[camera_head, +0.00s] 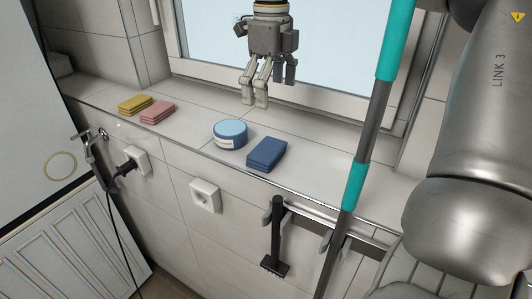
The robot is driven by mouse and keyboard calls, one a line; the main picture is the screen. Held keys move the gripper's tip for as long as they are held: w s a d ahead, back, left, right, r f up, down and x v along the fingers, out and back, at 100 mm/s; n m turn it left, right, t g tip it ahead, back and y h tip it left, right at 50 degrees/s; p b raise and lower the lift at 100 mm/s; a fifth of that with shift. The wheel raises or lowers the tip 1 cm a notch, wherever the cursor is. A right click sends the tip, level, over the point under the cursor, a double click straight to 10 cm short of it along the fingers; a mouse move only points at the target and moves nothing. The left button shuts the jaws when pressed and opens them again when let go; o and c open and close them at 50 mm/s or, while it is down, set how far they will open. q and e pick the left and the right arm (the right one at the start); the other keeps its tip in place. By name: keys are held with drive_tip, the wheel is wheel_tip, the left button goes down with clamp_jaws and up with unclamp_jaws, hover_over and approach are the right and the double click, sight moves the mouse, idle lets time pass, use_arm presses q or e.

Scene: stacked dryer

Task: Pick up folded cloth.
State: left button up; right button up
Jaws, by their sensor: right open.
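Three folded cloths lie on the tiled window ledge. The yellow folded cloth (135,105) and the pink folded cloth (157,112) lie side by side at the left. The blue folded cloth (267,154) lies near the ledge's front edge, right of a round tin. My right gripper (268,88) points down in front of the window. It is open and empty, above and behind the round tin and the blue cloth, apart from both. My left gripper is not in view.
The light-blue round tin (230,134) stands close beside the blue cloth. A teal and grey pole (367,139) rises in front of the ledge at the right. A black-handled tool (277,235) hangs from a wall rail. Wall sockets (205,196) sit below the ledge.

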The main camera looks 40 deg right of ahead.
drive_tip(key=f+b, duration=0.2)
hover_over(267, 149)
drive_tip(key=f, duration=0.7)
drive_tip(key=shift+s+d+b, duration=0.2)
drive_tip(key=shift+d+b, duration=0.05)
drive_tip(key=shift+b, duration=0.15)
drive_tip(key=shift+f, duration=0.3)
drive_tip(key=shift+w+f, duration=0.1)
drive_tip(key=shift+f, duration=0.15)
drive_tip(key=f+p, duration=0.1)
drive_tip(key=f, duration=0.1)
drive_tip(key=f+p, duration=0.1)
drive_tip(key=f, duration=0.1)
drive_tip(key=shift+w+a+f+p, duration=0.1)
drive_tip(key=shift+w+a+p, duration=0.1)
drive_tip(key=shift+a+p, duration=0.1)
drive_tip(key=shift+d+f, duration=0.1)
drive_tip(key=shift+f, duration=0.25)
drive_tip(key=shift+c, duration=0.4)
